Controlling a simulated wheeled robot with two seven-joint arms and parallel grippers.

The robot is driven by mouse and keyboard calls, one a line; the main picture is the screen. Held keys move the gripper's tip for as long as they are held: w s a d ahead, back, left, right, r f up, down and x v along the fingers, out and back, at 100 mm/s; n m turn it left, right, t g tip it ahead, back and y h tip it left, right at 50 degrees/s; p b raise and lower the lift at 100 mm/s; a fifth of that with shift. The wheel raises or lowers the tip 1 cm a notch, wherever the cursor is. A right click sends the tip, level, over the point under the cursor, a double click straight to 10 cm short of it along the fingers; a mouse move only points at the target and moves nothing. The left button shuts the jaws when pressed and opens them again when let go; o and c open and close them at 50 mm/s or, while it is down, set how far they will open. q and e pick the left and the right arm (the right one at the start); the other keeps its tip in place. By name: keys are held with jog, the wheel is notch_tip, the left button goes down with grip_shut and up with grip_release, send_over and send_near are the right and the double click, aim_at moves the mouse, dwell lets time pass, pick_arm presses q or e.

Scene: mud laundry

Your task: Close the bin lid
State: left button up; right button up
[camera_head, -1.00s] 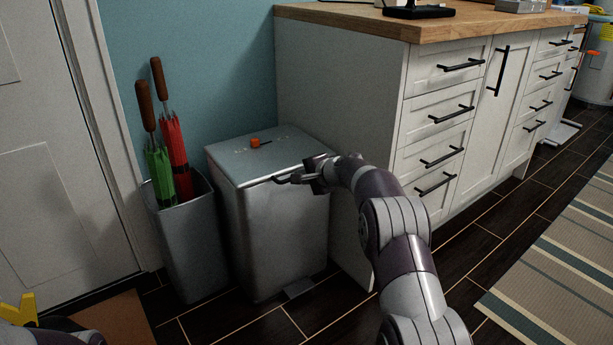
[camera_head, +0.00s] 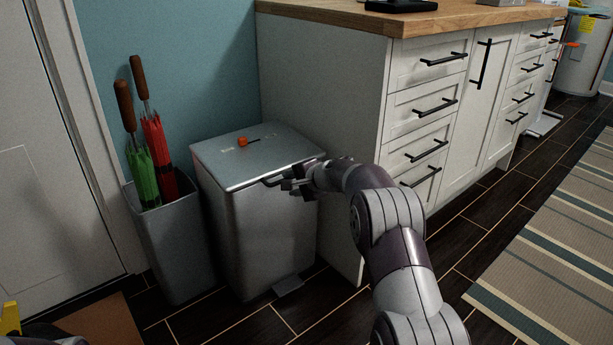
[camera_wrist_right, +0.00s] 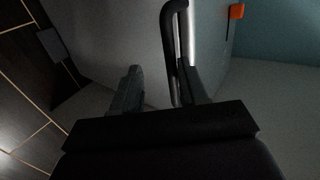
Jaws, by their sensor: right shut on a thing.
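The grey metal bin (camera_head: 262,225) stands against the side of the white cabinet. Its lid (camera_head: 245,158) lies flat, or nearly so, across the top; I cannot tell if a small gap remains. An orange slider (camera_head: 242,142) sits on the lid, and it also shows in the right wrist view (camera_wrist_right: 236,11). A dark bar handle (camera_head: 272,182) runs along the lid's front edge; it also shows in the right wrist view (camera_wrist_right: 171,45). My right gripper (camera_head: 292,184) is at the front edge, shut on the handle, its fingers (camera_wrist_right: 162,88) on either side. My left gripper is out of view.
A grey umbrella stand (camera_head: 178,245) with a green and a red umbrella stands close left of the bin. The white cabinet (camera_head: 325,110) with a wooden top is close on the right. A pedal (camera_head: 289,285) sticks out at the bin's foot. Dark floor is clear in front.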

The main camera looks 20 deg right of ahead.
jog(key=p+v, duration=0.2)
jog(key=v, duration=0.8)
jog(key=shift+r, duration=0.4)
jog(key=shift+w, duration=0.1)
jog(key=s+a+f+n+g+h+p, duration=0.1)
jog(key=s+f+n+g+p, duration=0.2)
jog(key=s+f, duration=0.5)
jog(key=s+a+r+n+g+h+p, duration=0.1)
jog(key=s+a+r+n+g+p, duration=0.15)
jog(key=s, duration=0.55)
jog(key=s+a+r+n+g+h+p, duration=0.1)
jog(key=s+r+n+g+p, duration=0.2)
jog(key=s, duration=0.6)
jog(key=s+a+r+n+g+h+p, duration=0.15)
jog(key=s+n+p, duration=0.25)
jog(key=s, duration=0.4)
notch_tip(320, 180, up, 43)
jog(key=s+a+n+p, duration=0.1)
jog(key=s+a+p, duration=0.1)
jog(key=p, duration=3.8)
jog(key=shift+s+n+t+y+p, duration=0.3)
jog(key=shift+n+y, duration=0.05)
